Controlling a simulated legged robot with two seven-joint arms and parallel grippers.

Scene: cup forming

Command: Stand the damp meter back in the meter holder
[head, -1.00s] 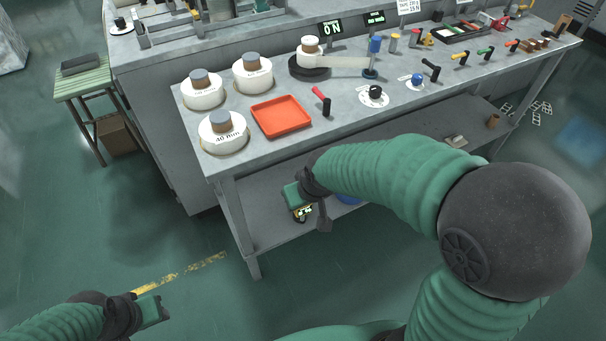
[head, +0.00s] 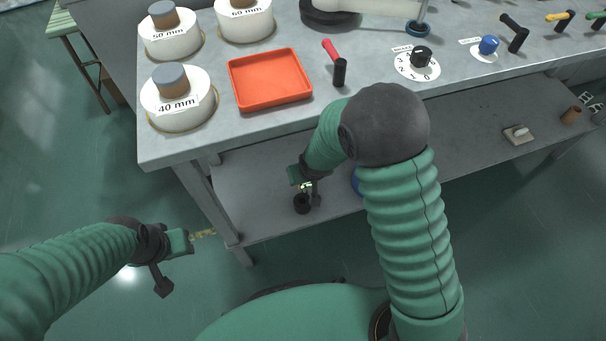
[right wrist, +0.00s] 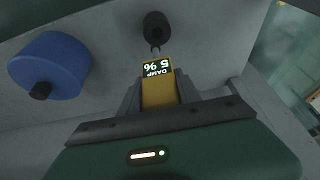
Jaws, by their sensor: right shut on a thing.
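The damp meter is a small yellow body with a lit display reading DAMP (right wrist: 158,83), upside down in the right wrist view. My right gripper (head: 307,190) is shut on it, below the bench top at the lower shelf. The meter's thin metal tip points at a dark round meter holder (right wrist: 155,27). In the head view the holder (head: 302,204) is a short black cup right below the meter. I cannot tell whether the tip touches it. My left gripper (head: 172,262) hangs left of the bench, away from these things; its jaws are unclear.
A blue round thing (right wrist: 48,65) stands on the lower shelf (head: 255,205) beside the holder. The bench top above carries a red tray (head: 269,80), white rolls such as the 40 mm one (head: 178,99), and knobs.

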